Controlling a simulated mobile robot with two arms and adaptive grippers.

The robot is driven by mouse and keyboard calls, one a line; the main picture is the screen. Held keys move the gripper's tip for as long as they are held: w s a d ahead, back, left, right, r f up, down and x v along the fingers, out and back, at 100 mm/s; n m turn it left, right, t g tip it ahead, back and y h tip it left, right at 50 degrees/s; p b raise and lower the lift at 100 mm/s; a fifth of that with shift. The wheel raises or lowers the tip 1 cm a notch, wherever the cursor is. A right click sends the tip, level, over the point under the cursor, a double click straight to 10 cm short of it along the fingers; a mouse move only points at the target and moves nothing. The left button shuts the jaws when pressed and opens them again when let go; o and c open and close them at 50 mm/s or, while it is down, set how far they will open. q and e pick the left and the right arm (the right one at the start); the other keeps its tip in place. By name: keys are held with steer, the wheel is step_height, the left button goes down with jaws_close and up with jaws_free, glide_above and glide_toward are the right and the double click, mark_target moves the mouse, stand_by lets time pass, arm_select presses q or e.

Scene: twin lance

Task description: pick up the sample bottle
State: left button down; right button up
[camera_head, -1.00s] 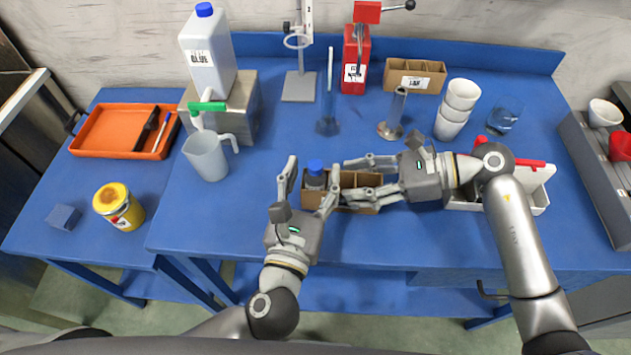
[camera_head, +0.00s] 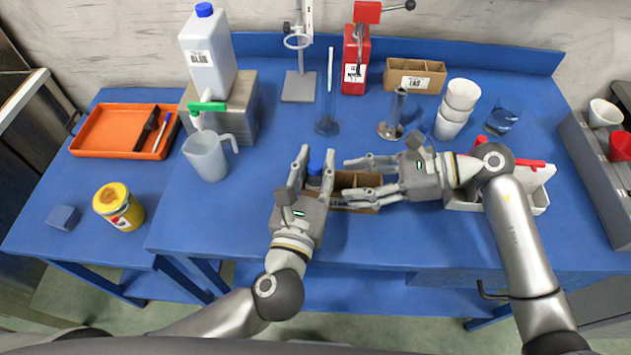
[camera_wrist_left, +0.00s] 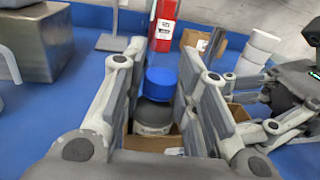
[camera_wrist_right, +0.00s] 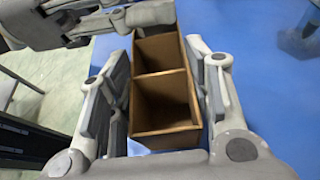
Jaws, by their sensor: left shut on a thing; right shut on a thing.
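My left gripper (camera_head: 317,156) is shut on the bottle, one finger on each side. In the left wrist view the bottle's blue cap (camera_wrist_left: 160,84) shows between the fingers, and its lower part is hidden in the box. My right gripper (camera_head: 349,179) is shut on the long sides of the box at its right part. The right wrist view shows two empty compartments of the box (camera_wrist_right: 160,95) between the fingers.
A jug (camera_head: 206,158) is at left. A white bin (camera_head: 540,195) is under my right arm.

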arm_select(q)
steer(key=shift+f, duration=0.1)
stand_by(0.3)
step_height(320, 180, up, 10)
stand_by(0.4)
arm_select(e)
steer(key=o, duration=1.1)
steer(key=v, duration=1.2)
steer(key=shift+f, duration=0.1)
